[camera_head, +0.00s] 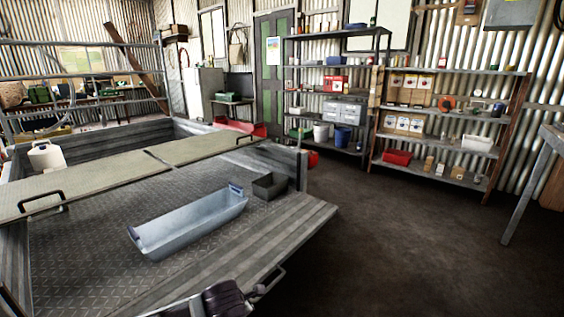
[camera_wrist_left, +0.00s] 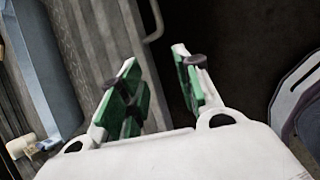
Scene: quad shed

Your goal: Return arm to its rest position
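My left gripper (camera_wrist_left: 157,56) shows in the left wrist view. Its two green-padded fingers are apart, with nothing between them. The wrist looks down past the edge of the slatted tailgate (camera_wrist_left: 96,35), with dark floor beyond. In the head view, a dark part of an arm of mine shows at the bottom edge, by the tailgate (camera_head: 235,255); no fingertips can be made out there. My right gripper is in neither view.
A long pale-blue tray (camera_head: 190,228) lies on the trailer's metal bed, beside a small dark box (camera_head: 269,186). A board (camera_head: 100,182) with a black handle spans the bed. Shelves (camera_head: 445,115) stand at the back right. The floor (camera_head: 410,245) right of the tailgate is clear.

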